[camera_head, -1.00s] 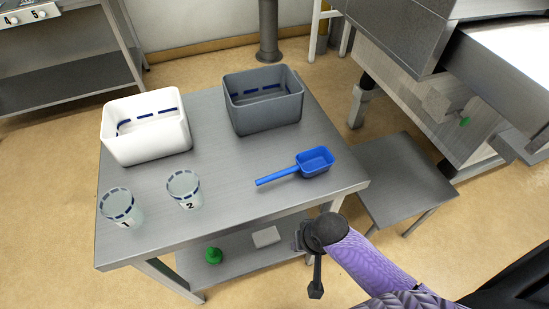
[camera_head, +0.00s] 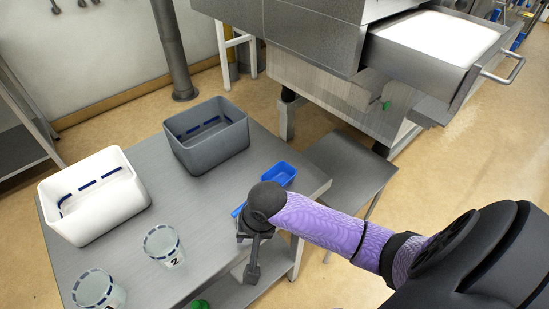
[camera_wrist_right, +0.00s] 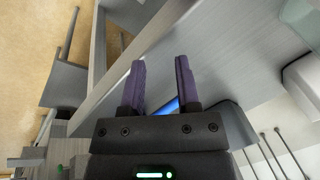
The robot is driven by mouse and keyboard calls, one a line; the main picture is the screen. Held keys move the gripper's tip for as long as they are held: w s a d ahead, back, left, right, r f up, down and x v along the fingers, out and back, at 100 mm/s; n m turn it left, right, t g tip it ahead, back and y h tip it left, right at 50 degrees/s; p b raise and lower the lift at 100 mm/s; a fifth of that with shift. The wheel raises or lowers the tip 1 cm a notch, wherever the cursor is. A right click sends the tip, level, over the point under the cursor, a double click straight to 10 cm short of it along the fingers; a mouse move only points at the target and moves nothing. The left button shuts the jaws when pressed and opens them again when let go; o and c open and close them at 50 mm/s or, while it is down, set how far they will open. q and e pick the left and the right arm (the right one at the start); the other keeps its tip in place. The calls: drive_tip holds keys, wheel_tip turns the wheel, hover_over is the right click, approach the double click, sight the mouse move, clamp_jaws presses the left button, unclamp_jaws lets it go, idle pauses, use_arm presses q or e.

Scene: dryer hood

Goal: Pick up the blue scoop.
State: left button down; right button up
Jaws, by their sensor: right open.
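The blue scoop (camera_head: 280,174) lies on the grey metal table (camera_head: 215,205) near its right edge. In the head view its bowl shows behind my right wrist. Most of its handle is hidden by the wrist, with only a short bit showing at the left. My right gripper (camera_head: 248,232) is over the handle side of the scoop; its fingertips are hard to make out in the head view. In the right wrist view the two purple fingers (camera_wrist_right: 161,72) are apart, with a blue strip of the scoop (camera_wrist_right: 167,107) visible between them, low near the palm. I cannot tell whether they touch it. My left gripper is out of view.
A grey bin (camera_head: 207,138) and a white bin (camera_head: 95,197) stand on the table. Cup 2 (camera_head: 163,246) and another cup (camera_head: 98,290) are at the front left. A lower metal stand (camera_head: 350,165) and a machine with an open drawer (camera_head: 440,40) are right.

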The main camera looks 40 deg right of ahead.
sight(282, 172)
drive_tip(key=w+d+r+m+h, duration=0.1)
drive_tip(key=w+d+r+m, duration=0.6)
drive_tip(key=d+r+m, duration=0.15)
drive_tip(key=shift+m, duration=0.55)
drive_tip(key=b+x, duration=0.2)
drive_tip(key=x, duration=0.2)
drive_tip(key=shift+s+d+f, duration=0.1)
drive_tip(key=shift+s+f, duration=0.05)
drive_tip(key=shift+f, duration=0.1)
drive_tip(key=b+x, duration=0.2)
drive_tip(key=x, duration=0.1)
drive_tip(key=b+x, duration=0.1)
drive_tip(key=x, duration=0.1)
drive_tip(key=shift+s+d+f, duration=0.1)
drive_tip(key=shift+s+f, duration=0.1)
drive_tip(key=shift+f, duration=0.05)
drive_tip(key=shift+w+f, duration=0.1)
clamp_jaws()
